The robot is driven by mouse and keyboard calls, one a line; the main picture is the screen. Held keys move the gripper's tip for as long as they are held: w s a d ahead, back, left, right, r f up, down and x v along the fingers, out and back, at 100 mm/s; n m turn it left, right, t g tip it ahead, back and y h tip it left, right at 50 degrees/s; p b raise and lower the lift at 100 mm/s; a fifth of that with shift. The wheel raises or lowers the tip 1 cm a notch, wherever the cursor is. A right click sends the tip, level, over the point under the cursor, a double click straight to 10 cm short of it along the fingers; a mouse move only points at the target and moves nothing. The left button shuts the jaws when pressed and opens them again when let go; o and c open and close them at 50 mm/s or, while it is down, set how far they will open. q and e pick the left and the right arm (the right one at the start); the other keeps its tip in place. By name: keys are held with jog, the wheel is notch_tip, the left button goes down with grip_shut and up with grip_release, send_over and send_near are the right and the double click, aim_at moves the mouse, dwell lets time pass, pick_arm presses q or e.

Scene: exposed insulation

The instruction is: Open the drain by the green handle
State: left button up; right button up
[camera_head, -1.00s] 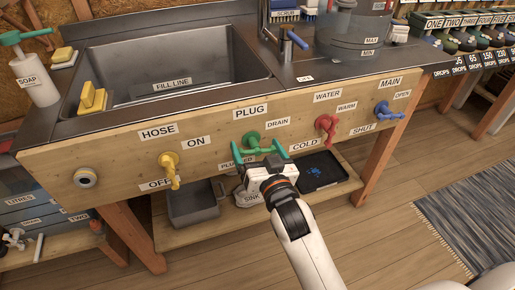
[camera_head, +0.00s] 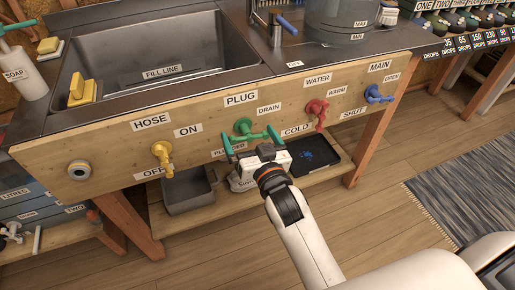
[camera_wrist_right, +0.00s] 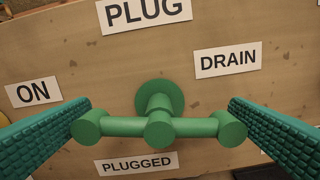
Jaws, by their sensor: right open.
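The green handle (camera_head: 243,127) is on the wooden front panel below the sink, under the PLUG label, with DRAIN to its right and PLUGGED below. In the right wrist view the handle (camera_wrist_right: 158,127) is a round-ended bar lying crosswise on a round mount. My right gripper (camera_head: 249,140) is open in front of the panel. In the wrist view its two teal ridged fingers stand on either side of the bar, close to its two ends. Whether they touch it I cannot tell. My left gripper is not in view.
A yellow valve (camera_head: 163,155) is left of the green handle. A red valve (camera_head: 317,110) and a blue valve (camera_head: 376,94) are to the right. Below are a grey bin (camera_head: 188,195) and a black tray (camera_head: 322,160) on the low shelf.

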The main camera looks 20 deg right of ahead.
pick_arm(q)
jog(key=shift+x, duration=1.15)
pick_arm(e)
jog(key=s, duration=1.1)
jog(key=shift+s+d, duration=0.2)
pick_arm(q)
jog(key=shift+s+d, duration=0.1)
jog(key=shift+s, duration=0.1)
